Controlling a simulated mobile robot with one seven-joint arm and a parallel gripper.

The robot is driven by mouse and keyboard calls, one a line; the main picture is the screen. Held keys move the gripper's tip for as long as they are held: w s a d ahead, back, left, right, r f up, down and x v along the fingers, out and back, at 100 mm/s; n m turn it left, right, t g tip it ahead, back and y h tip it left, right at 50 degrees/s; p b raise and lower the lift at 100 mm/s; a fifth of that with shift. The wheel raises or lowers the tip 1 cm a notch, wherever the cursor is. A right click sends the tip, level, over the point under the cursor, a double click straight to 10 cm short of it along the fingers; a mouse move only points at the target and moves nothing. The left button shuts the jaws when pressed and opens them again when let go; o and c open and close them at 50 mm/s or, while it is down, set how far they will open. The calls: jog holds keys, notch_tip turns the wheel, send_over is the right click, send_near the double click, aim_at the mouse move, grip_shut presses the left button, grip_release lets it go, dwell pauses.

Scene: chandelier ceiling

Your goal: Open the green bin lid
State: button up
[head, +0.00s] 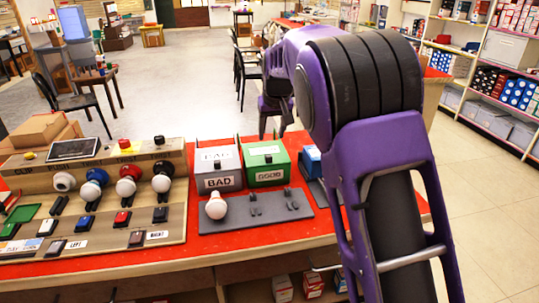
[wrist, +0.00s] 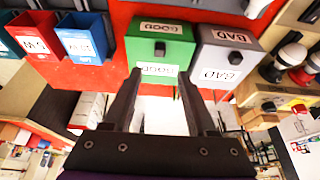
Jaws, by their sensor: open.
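The green bin (head: 282,172) stands on the red tabletop in the head view, with a "GOOD" label and a dark knob on its lid (head: 250,160). The lid looks closed. In the wrist view the green bin (wrist: 133,42) fills the upper middle, and its small dark knob (wrist: 160,48) shows between two labels. My gripper (wrist: 160,73) is open and empty, with its two dark fingers pointing at the green bin around its label. In the head view the gripper (head: 273,134) is just behind the green bin, partly hidden. Contact cannot be told.
A grey "BAD" bin (head: 219,183) stands left of the green bin, and a blue bin (head: 311,162) stands right. A grey tray (head: 235,216) with a white bulb (head: 215,206) lies in front. A wooden rack (head: 100,222) of bulbs and switches fills the left.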

aim_at(269, 156)
jog(key=x, duration=1)
jog(key=shift+w+f+b, duration=0.2)
jog(key=shift+f+b, duration=0.1)
jog(key=shift+b, duration=0.1)
grip_shut()
dwell(0.8)
